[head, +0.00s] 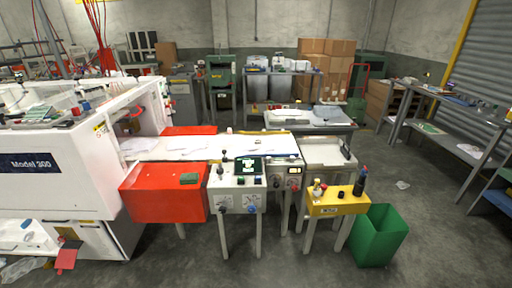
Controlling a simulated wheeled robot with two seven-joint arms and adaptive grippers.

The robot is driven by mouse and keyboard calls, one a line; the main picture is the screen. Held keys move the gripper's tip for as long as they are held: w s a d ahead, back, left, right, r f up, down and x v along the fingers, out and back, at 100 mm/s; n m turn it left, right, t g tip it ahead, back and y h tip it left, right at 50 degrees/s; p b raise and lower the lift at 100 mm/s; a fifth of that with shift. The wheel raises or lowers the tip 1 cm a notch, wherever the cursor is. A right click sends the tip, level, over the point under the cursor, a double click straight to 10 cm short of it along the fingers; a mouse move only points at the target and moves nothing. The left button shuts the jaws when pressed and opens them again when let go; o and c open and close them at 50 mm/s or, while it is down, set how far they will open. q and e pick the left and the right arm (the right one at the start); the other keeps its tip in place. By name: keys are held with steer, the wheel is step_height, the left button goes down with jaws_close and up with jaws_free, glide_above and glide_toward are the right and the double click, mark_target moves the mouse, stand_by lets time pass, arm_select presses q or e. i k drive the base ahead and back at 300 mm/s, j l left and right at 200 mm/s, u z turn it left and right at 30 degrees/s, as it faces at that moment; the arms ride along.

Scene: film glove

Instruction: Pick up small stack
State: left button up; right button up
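No stack stands out clearly. Pale, thin film-like sheets (137,145) lie at the left end of the white work surface (225,147), next to the white machine. A small pale object (257,131) sits near the far edge of that surface, too small to make out. Neither of my grippers is in the head view.
The white "Model 300" machine (50,168) fills the left. A red box-like table (165,192), a control panel (237,188) and a yellow stand (337,202) with bottles line the front. A green bin (378,236) stands right. Grey floor (440,235) is open there.

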mark_target(261, 146)
steer(key=i+l+z, duration=0.3)
steer(key=i, duration=0.2)
steer(key=i+l+z, duration=0.25)
steer(key=i, duration=0.3)
steer(key=j, duration=0.1)
